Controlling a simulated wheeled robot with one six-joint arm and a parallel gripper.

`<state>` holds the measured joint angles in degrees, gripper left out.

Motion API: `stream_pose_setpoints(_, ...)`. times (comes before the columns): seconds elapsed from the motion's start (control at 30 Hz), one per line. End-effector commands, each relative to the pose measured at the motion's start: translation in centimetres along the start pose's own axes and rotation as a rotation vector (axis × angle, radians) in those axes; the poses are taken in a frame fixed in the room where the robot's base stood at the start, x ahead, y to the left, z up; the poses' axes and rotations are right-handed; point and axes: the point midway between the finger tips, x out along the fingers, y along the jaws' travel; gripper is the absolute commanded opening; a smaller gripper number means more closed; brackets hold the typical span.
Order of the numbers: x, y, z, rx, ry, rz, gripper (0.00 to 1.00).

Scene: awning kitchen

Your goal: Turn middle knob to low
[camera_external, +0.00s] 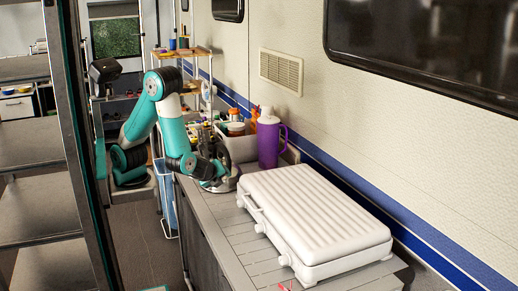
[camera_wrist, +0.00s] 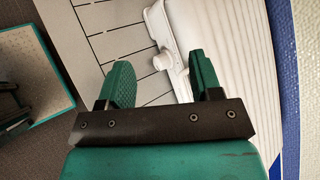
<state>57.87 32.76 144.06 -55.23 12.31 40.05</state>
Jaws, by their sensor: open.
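A white stove (camera_external: 318,212) with a ribbed lid, shut, sits on the counter. Its knobs line the left side in the external view; the middle knob (camera_external: 261,228) is between a far knob (camera_external: 241,201) and a near knob (camera_external: 285,260). My gripper (camera_external: 228,184) is at the stove's far end. In the wrist view its two green fingers (camera_wrist: 163,78) are open and empty. A white stove knob (camera_wrist: 157,62) shows between and beyond them; I cannot tell whether they touch it. The stove lid (camera_wrist: 235,45) fills the right side. The knobs' settings are too small to read.
A purple jug (camera_external: 269,142) stands behind the stove's far end, beside a bin with bottles (camera_external: 238,147). The wall (camera_external: 400,130) runs close along the stove's right side. The slatted counter (camera_external: 232,235) is mostly bare left of the stove. A rack (camera_external: 45,180) stands at left.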

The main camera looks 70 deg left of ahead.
Motion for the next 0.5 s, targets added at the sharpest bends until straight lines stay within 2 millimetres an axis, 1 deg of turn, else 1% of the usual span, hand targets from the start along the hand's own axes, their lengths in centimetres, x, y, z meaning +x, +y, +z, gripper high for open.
stream_pose_setpoints(0.03, -1.5, 0.9, -3.5, 0.192, 0.039, -0.095, 0.59)
stream_pose_setpoints(0.07, -2.5, 1.2, -5.0, 0.299, 0.054, -0.150, 0.59)
stream_pose_setpoints(0.1, -3.9, 1.7, -6.9, 0.437, 0.069, -0.224, 0.59)
stream_pose_setpoints(0.2, -7.3, 3.4, -11.0, 0.739, 0.081, -0.404, 0.59)
stream_pose_setpoints(0.3, -10.1, 5.2, -13.7, 0.963, 0.070, -0.553, 0.59)
stream_pose_setpoints(0.33, -10.8, 5.6, -14.3, 1.013, 0.064, -0.589, 0.59)
stream_pose_setpoints(0.4, -12.0, 6.5, -15.2, 1.102, 0.050, -0.653, 0.59)
stream_pose_setpoints(0.5, -12.8, 7.0, -15.9, 1.166, 0.037, -0.701, 0.59)
